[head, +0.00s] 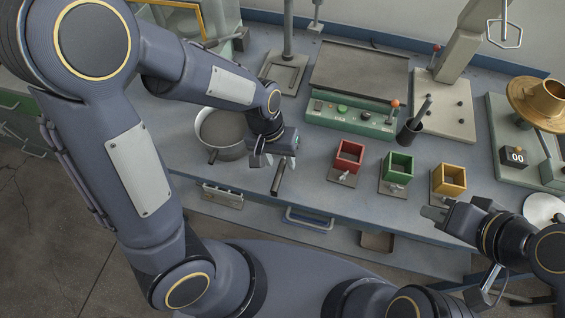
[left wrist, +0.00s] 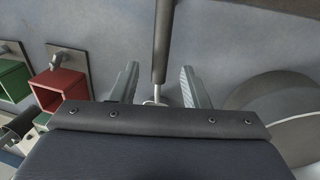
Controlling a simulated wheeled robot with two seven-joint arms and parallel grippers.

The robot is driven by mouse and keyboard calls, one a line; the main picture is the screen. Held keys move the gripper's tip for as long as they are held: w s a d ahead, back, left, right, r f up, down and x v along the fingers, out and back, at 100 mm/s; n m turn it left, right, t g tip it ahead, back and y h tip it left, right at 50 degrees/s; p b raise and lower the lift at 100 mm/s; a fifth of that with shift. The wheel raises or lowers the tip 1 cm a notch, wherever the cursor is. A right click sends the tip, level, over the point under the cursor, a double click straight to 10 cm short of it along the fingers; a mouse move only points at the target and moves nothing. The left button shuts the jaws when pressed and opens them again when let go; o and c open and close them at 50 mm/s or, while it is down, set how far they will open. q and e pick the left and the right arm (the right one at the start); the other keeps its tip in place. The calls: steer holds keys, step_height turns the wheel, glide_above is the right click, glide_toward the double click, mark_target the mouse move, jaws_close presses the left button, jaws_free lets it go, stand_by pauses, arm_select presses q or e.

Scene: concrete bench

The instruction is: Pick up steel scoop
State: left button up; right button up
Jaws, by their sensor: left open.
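The steel scoop shows mainly as a dark handle (head: 278,178) lying on the bench near its front edge, right of the pot. In the left wrist view the handle (left wrist: 163,40) runs down between my fingers to a thin metal neck; the rest is hidden behind my gripper. My left gripper (head: 270,161) is open over the scoop, and it shows in the left wrist view (left wrist: 158,88) with one finger on each side of the handle, with gaps. My right gripper (head: 434,211) is at the right, near the bench's front edge; its finger gap is unclear.
A grey pot (head: 222,152) stands left of my left gripper. Red (head: 349,157), green (head: 397,168) and yellow (head: 448,181) open boxes stand in a row to the right. Behind them are a green control panel (head: 350,121) and a dark cup (head: 408,133) holding a tool.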

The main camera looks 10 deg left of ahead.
arm_select(q)
steer(key=shift+d+f, duration=0.15)
steer(key=shift+f, duration=0.55)
jaws_close()
steer(key=shift+r, duration=0.55)
step_height(320, 180, up, 3)
steer(key=shift+d+f+p, duration=0.1)
steer(key=shift+f+p, duration=0.1)
steer(key=shift+p, duration=0.15)
steer(key=s+d+r, duration=0.9)
steer(key=d, duration=0.1)
steer(key=shift+s+d+r, duration=0.15)
steer(key=shift+s+r, duration=0.05)
